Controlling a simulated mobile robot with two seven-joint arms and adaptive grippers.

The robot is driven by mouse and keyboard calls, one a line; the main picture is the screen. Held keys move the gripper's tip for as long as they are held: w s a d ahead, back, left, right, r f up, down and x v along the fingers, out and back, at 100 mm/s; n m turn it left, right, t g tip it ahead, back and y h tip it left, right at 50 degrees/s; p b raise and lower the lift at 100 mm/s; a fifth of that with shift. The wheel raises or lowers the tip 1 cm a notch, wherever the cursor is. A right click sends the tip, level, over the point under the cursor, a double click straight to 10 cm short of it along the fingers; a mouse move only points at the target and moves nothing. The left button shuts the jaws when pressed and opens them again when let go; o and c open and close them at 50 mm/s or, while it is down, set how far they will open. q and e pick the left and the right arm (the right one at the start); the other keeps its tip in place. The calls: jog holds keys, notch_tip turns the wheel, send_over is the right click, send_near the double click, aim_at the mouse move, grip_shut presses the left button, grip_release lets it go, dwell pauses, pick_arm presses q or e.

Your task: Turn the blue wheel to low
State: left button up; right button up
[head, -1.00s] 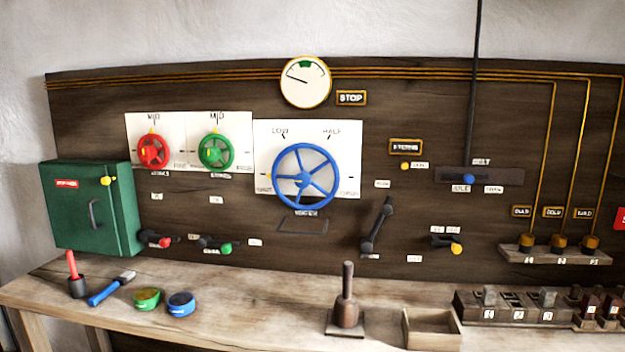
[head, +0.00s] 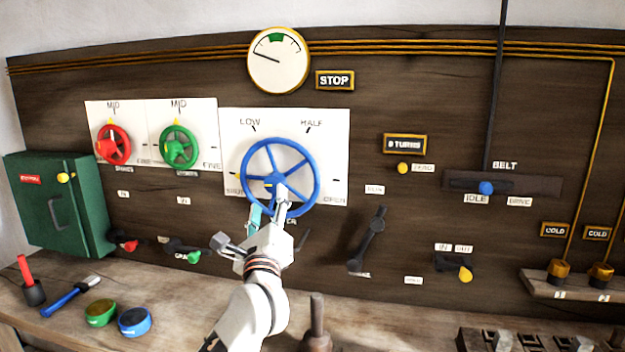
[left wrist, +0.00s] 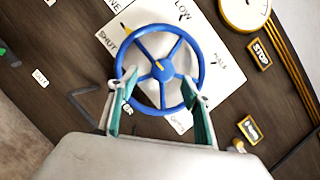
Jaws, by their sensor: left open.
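The blue wheel (head: 317,184) is mounted on a white plate marked LOW, HALF, SHUT and OPEN. In the left wrist view the wheel (left wrist: 162,70) has a yellow mark on its rim beside SHUT. My left gripper (head: 268,205) is in front of the wheel's lower part. In the left wrist view its open fingers (left wrist: 158,110) stand apart, overlapping the lower left and lower right of the rim. I cannot tell whether they touch it. The gripper hides part of the wheel's lower rim and the label below. My right gripper is not in view.
Red (head: 115,145) and green (head: 180,147) wheels are on the left, with a green cabinet (head: 85,205) beyond. A dark lever (head: 368,240) is right of my arm. A wooden-handled tool (head: 317,325) stands on the bench below.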

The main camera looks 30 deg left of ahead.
aim_at(274, 187)
pick_arm(q)
jog(key=shift+w+d+r+n, duration=0.2)
jog(key=shift+w+n, duration=0.2)
jog(key=shift+w, duration=0.4)
jog(key=shift+p+x, duration=0.5)
jog(key=shift+x, duration=3.1)
jog(key=shift+a+f, duration=0.1)
jog(key=c, duration=1.1)
